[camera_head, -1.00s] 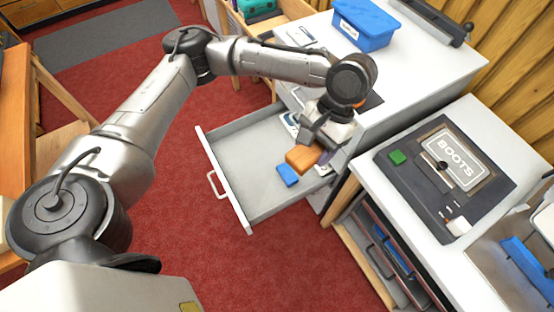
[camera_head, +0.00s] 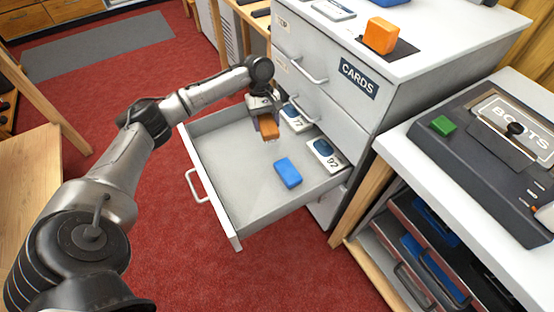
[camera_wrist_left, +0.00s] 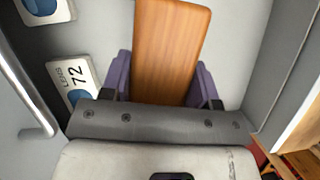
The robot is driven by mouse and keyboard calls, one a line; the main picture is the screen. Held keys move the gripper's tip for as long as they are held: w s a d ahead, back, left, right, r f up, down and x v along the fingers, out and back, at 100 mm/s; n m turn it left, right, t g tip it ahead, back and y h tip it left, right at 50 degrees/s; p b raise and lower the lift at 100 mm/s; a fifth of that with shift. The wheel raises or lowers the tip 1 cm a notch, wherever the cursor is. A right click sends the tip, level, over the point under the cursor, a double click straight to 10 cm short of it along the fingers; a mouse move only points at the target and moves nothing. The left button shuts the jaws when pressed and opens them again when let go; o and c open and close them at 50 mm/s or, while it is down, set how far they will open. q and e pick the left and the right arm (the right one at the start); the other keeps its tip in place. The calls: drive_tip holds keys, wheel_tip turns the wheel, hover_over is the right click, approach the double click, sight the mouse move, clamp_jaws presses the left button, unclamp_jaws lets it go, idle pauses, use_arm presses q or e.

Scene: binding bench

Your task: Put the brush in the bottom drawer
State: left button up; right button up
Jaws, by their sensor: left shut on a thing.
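The brush, a brown wooden block in what shows of it, is in my left gripper (camera_head: 266,127). The brush (camera_head: 269,130) points down over the far part of an open grey drawer (camera_head: 222,195), which is low on the white cabinet (camera_head: 335,125). In the left wrist view the brush (camera_wrist_left: 170,50) is between the two purple fingers, with the pale drawer floor behind it. Whether the brush touches the floor I cannot tell; its bristles are hardly visible. My right gripper is not in view.
The drawer holds a blue block (camera_head: 288,172) and lens cards, one marked 92 (camera_head: 326,155) and one marked 72 (camera_head: 295,118). The near-left drawer floor is clear. An orange block (camera_head: 381,36) stands on the cabinet top. A bench with a press (camera_head: 490,135) stands right.

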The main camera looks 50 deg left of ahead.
use_arm(q)
drive_tip(key=a, duration=0.1)
drive_tip(key=a+n, duration=0.1)
drive_tip(key=a, duration=0.1)
drive_tip(key=w+a+f+n, duration=0.1)
drive_tip(key=shift+a+t, duration=0.15)
drive_tip(key=shift+t, duration=0.25)
drive_tip(key=shift+a+f, duration=0.15)
drive_tip(key=shift+f, duration=0.1)
drive_tip(key=b, duration=0.4)
approach(269, 147)
drive_tip(key=shift+s+f+n, duration=0.15)
drive_tip(key=shift+s+f, duration=0.05)
drive_tip(key=shift+f, duration=0.4)
drive_tip(key=shift+s+f+n, duration=0.15)
drive_tip(key=shift+f, duration=0.4)
wheel_tip(269, 147, down, 3)
drive_tip(key=b, duration=0.2)
drive_tip(key=shift+a+f+b, duration=0.1)
drive_tip(key=shift+f+b, duration=0.05)
drive_tip(key=shift+b, duration=0.25)
drive_tip(key=shift+p, duration=0.45)
drive_tip(key=o, duration=1)
drive_tip(key=shift+f, duration=0.1)
